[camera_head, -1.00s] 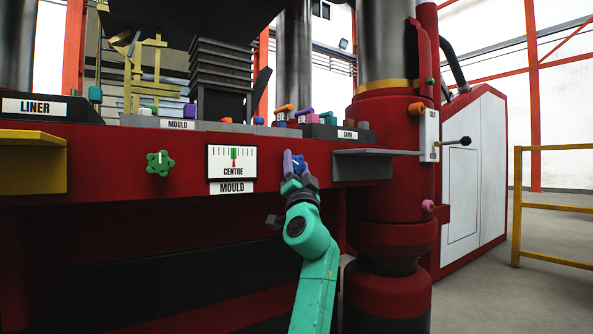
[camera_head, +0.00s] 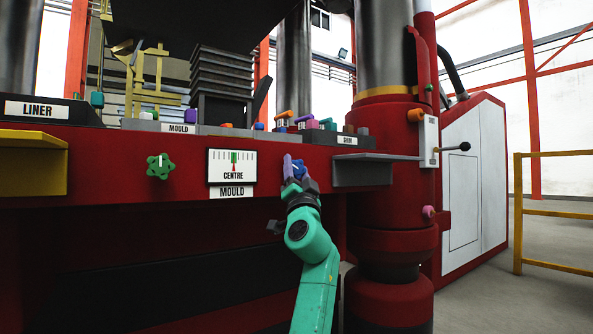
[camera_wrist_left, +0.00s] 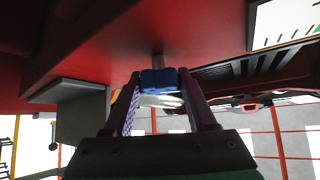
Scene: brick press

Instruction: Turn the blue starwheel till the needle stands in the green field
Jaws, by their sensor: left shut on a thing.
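The blue starwheel (camera_head: 300,169) sits on the red front of the press, right of the gauge. In the left wrist view the blue starwheel (camera_wrist_left: 158,82) is between the two purple fingers of my left gripper (camera_wrist_left: 160,92), which is shut on it. In the head view my left gripper (camera_head: 294,170) partly hides the wheel. The gauge (camera_head: 232,167) is white, marked CENTRE, with a MOULD label below. Its green field (camera_head: 235,156) is at mid-scale. The small red needle (camera_head: 235,168) appears near the middle, just under the green; its exact position is too small to tell. My right gripper is not in view.
A green starwheel (camera_head: 160,166) is left of the gauge. A grey shelf (camera_head: 362,172) juts out right of the blue wheel, close to my gripper. A yellow shelf (camera_head: 33,165) is at far left. A lever with a black knob (camera_head: 464,147) sticks out at right.

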